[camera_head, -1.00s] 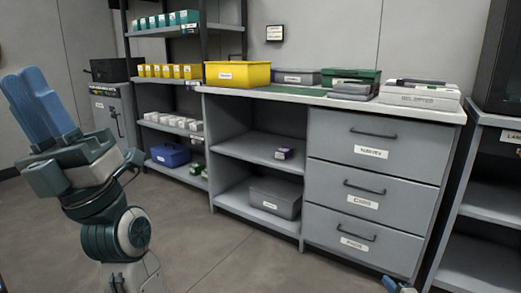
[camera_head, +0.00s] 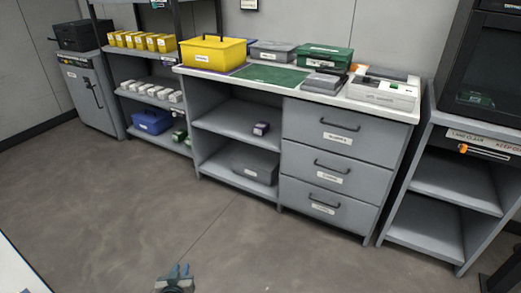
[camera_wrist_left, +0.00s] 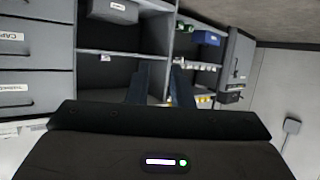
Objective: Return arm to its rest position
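My left gripper (camera_head: 176,273) shows small at the bottom edge of the head view, low over the bare floor. Its two blue fingers stand apart. In the left wrist view the two dark blue fingers (camera_wrist_left: 162,88) are also apart with nothing between them, and the shelves show beyond. Most of the left arm is out of the head view. My right gripper is not in view.
A grey workbench (camera_head: 268,222) with drawers holds a yellow box (camera_head: 213,57), a green mat (camera_head: 268,75) and a splicer-like device (camera_head: 384,92). A shelf rack (camera_head: 152,100) stands left, a dark cabinet (camera_head: 480,85) right. The floor (camera_head: 110,200) in front is clear.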

